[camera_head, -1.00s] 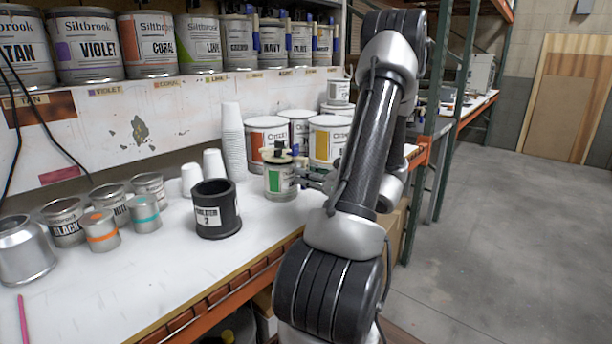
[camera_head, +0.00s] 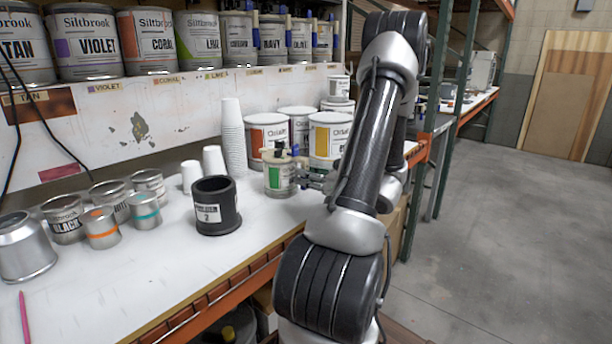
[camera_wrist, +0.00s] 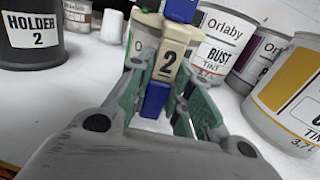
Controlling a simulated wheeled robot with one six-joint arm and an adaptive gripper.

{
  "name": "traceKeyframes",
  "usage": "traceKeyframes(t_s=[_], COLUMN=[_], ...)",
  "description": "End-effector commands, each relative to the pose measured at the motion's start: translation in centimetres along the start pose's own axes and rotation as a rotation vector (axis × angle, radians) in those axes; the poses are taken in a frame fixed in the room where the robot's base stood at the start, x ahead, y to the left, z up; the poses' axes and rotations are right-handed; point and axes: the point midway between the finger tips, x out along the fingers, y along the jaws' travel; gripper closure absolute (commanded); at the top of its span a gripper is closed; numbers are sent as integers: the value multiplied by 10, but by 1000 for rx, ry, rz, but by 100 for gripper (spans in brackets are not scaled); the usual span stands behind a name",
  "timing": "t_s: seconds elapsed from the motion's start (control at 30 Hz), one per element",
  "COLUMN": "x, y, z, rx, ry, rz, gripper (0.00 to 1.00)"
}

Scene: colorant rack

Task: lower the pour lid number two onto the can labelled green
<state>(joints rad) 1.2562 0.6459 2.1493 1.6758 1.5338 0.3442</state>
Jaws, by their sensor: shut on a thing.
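The can labelled green (camera_head: 280,180) stands on the white bench, pale with a green patch on its label. The pour lid number two (camera_head: 277,158) is level at the can's top; whether it is fully seated cannot be told. In the wrist view its beige tab, marked 2 (camera_wrist: 171,64), has blue pieces above and below. My gripper (camera_wrist: 165,108) is shut on the lid's tab, with a finger on each side. In the head view my arm partly hides the gripper, at the can's right side. The lid's rim is mostly hidden in the wrist view.
A black holder marked 2 (camera_head: 216,206) stands left of the can, its top open. Paper cups (camera_head: 233,138) are behind left. Orlaby tint cans, such as the rust one (camera_head: 267,134) and the ochre one (camera_head: 330,137), stand close behind.

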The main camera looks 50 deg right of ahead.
Motion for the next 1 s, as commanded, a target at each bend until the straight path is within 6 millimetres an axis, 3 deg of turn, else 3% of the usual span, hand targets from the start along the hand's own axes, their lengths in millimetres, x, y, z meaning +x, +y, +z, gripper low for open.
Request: traceKeyframes(t_s=[0.1, 0.13, 0.27, 0.67, 1.0], x=[0, 0, 0, -7, -77], y=[0, 0, 0, 0, -1], z=[0, 0, 0, 0, 0], rx=[0, 0, 0, 0, 0], ry=[-1, -1, 0, 0, 0], rz=[0, 0, 0, -1, -5], gripper=[100, 78, 54, 54, 54])
